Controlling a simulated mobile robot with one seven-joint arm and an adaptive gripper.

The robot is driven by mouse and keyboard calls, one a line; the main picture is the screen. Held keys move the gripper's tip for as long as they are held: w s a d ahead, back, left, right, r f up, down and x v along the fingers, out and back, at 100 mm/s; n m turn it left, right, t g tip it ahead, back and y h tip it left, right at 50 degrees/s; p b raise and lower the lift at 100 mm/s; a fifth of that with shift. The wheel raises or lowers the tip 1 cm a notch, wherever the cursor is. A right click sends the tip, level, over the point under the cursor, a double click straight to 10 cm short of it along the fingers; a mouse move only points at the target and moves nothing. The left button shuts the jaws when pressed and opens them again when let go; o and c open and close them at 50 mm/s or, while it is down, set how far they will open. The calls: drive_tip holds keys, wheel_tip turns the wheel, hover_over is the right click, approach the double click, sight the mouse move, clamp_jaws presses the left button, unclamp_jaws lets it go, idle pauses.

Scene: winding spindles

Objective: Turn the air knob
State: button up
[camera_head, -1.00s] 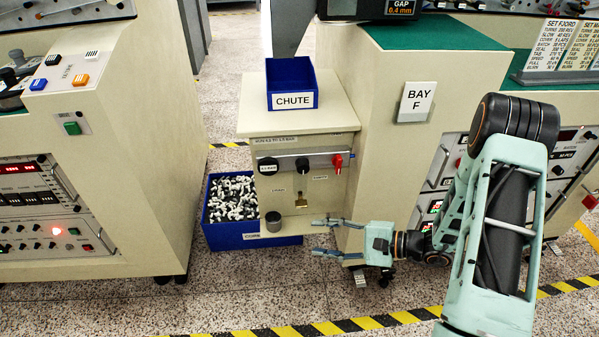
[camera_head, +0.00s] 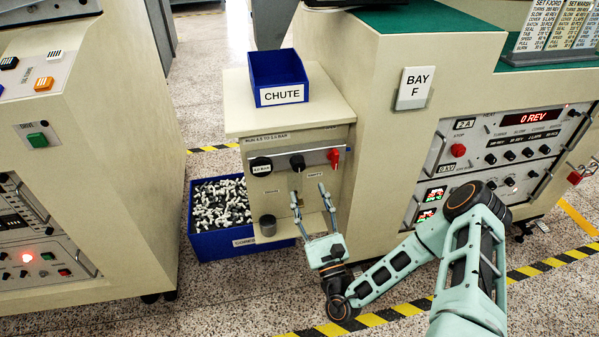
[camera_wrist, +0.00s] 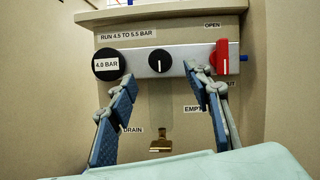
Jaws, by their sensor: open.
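My gripper (camera_head: 308,194) is open and empty, just in front of and below the knob. In the wrist view its fingers (camera_wrist: 160,92) spread to either side below the knob, touching nothing I can make out.
Below the bar are a brass drain fitting (camera_wrist: 161,141) and a dark cup (camera_head: 268,225). A blue CHUTE bin (camera_head: 279,76) sits on top of the cabinet. A blue crate (camera_head: 215,243) of small parts stands on the floor at left. The larger BAY F cabinet (camera_head: 388,130) stands right.

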sight(299, 168)
drive_tip(key=b+x, duration=0.1)
drive_tip(key=x, duration=0.7)
drive_tip(key=shift+a, duration=0.15)
drive_tip(key=c, duration=1.1)
drive_tip(key=shift+c, duration=0.2)
drive_tip(key=shift+r+m, duration=0.1)
drive_tip(key=shift+m, duration=0.2)
